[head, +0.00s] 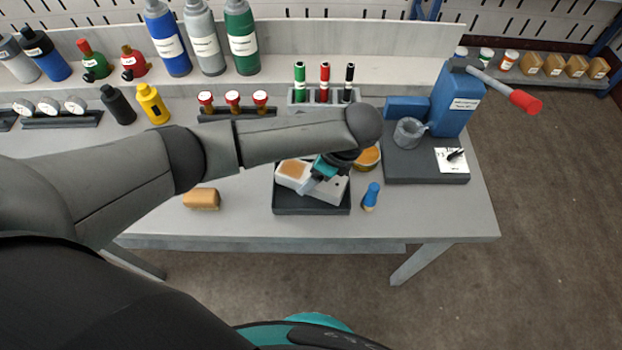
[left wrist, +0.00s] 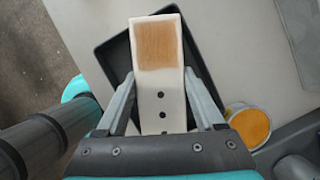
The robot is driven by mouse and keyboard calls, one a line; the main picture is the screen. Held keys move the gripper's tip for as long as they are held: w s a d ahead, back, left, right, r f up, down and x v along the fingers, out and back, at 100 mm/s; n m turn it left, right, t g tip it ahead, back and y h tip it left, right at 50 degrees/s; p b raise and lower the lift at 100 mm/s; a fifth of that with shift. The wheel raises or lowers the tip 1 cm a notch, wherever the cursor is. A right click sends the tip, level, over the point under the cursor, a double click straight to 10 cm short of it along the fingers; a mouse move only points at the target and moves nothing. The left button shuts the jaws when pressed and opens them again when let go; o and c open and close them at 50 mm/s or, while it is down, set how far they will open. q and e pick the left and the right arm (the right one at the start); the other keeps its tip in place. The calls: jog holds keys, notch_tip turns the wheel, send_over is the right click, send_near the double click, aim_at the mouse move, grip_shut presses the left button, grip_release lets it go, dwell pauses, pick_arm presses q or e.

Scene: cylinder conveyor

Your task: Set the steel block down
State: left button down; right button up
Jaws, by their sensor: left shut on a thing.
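The steel block (head: 328,187) is pale, with a tan-brown patch at one end and a few dark holes. In the head view it lies aslant over a dark tray (head: 310,209). My left gripper (head: 311,184) reaches down over the block and is shut on it. In the left wrist view the block (left wrist: 158,60) sits between both fingers of the gripper (left wrist: 163,98), above the tray (left wrist: 104,55). I cannot tell whether the block touches the tray floor. My right gripper is not in view.
An orange-topped round tin (head: 367,158) stands right behind the tray. A blue-handled object (head: 371,196) is just right of it. A tan block (head: 201,199) lies to the left. A marker rack (head: 324,97) stands behind. The tabletop front left is clear.

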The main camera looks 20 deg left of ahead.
pick_arm(q)
jog(key=shift+f, duration=0.9)
grip_release()
jog(key=shift+f, duration=0.1)
jog(key=p+v, duration=0.3)
jog(key=v, duration=0.9)
jog(key=shift+r, duration=0.25)
